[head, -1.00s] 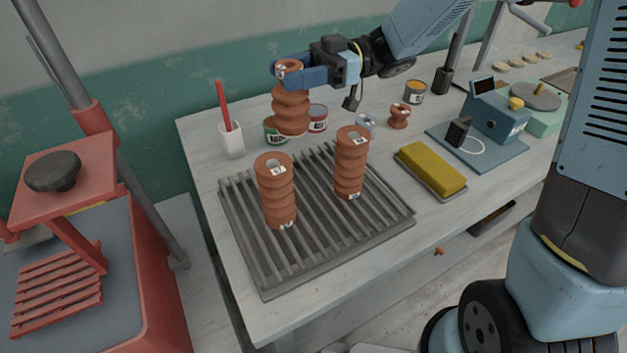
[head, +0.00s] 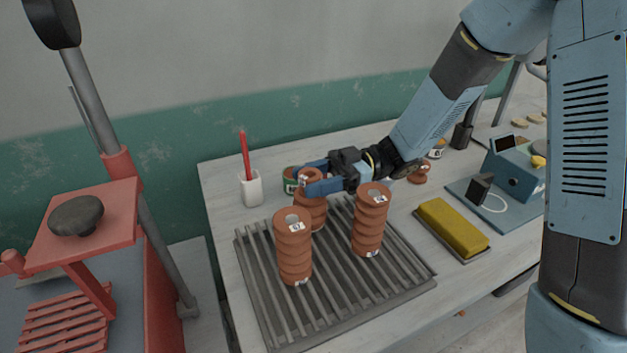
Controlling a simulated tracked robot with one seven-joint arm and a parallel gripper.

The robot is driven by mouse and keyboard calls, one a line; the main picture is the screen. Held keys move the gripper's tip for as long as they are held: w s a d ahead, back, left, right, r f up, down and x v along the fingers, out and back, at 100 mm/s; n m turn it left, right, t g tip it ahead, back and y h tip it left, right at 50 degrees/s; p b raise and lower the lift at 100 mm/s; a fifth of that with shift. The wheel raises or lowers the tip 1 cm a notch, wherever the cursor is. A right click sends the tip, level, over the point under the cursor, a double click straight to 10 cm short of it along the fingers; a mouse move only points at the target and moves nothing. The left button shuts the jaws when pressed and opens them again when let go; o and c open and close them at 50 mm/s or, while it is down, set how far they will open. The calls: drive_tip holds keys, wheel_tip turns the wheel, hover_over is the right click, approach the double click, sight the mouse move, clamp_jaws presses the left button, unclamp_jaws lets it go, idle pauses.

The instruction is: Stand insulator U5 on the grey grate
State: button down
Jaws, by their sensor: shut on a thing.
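My gripper (head: 318,182) is shut on the top of a ribbed terracotta insulator (head: 313,212), in the head view. The insulator is upright at the back part of the grey grate (head: 340,320). Its lower end is partly hidden, so I cannot tell whether it touches the bars. Two similar ribbed insulators stand upright on the grate, one at the front left (head: 294,250) and one at the right (head: 370,222). Both have white labels, too small to read surely. The label on the held insulator is also too small to read.
A white cup (head: 251,188) with a red stick stands behind the grate. A green can (head: 290,180) is behind the held insulator. A yellow sponge-like block (head: 452,228) lies right of the grate. A small terracotta spool (head: 420,172) is at the back. The grate's front is clear.

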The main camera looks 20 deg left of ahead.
drive_tip(key=shift+f, duration=0.15)
drive_tip(key=shift+c, duration=2.1)
unclamp_jaws()
drive_tip(key=shift+f, duration=0.1)
drive_tip(key=v, duration=1.2)
drive_tip(key=shift+a, duration=0.1)
